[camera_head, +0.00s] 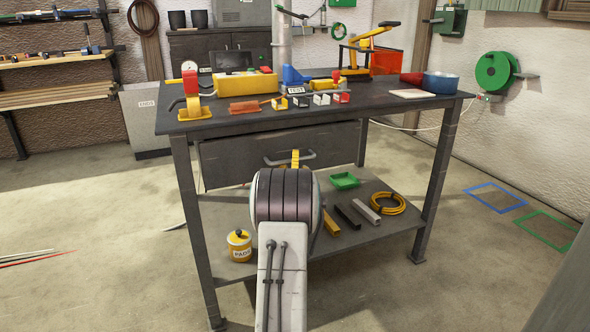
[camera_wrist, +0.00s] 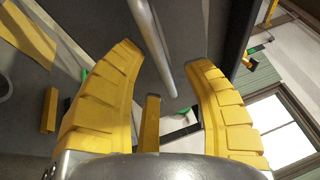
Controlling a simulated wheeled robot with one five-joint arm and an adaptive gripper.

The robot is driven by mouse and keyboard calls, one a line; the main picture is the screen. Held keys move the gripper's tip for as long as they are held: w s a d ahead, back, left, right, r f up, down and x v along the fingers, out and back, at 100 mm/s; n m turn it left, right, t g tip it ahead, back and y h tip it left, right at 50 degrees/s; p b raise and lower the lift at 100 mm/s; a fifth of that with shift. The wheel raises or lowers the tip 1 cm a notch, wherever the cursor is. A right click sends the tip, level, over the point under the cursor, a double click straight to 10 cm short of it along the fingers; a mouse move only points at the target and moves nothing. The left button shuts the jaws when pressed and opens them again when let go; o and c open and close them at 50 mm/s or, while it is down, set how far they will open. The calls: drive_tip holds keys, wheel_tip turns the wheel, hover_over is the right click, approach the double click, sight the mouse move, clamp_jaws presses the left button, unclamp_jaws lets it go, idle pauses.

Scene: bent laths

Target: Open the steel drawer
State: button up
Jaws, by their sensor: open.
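The steel drawer (camera_head: 225,160) is a dark grey front under the workbench top and looks shut. Its pale bar handle (camera_head: 308,155) sticks out at the middle of the front. My gripper (camera_head: 296,158) is at the handle, largely hidden behind my own arm. In the wrist view my gripper (camera_wrist: 165,56) has its yellow fingers spread wide. The handle bar (camera_wrist: 155,45) runs between the fingertips with gaps on both sides, so it is not clamped. The drawer's front (camera_wrist: 190,30) shows behind the bar.
The workbench top (camera_head: 225,122) carries a gauge, small coloured parts and a yellow clamp. The lower shelf (camera_head: 345,235) holds a green tray (camera_head: 345,181), a yellow pot (camera_head: 239,246), short bars and a cable coil (camera_head: 388,204). The floor beside the bench is mostly clear.

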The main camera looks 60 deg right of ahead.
drive_tip(key=shift+x, duration=1.05)
clamp_jaws()
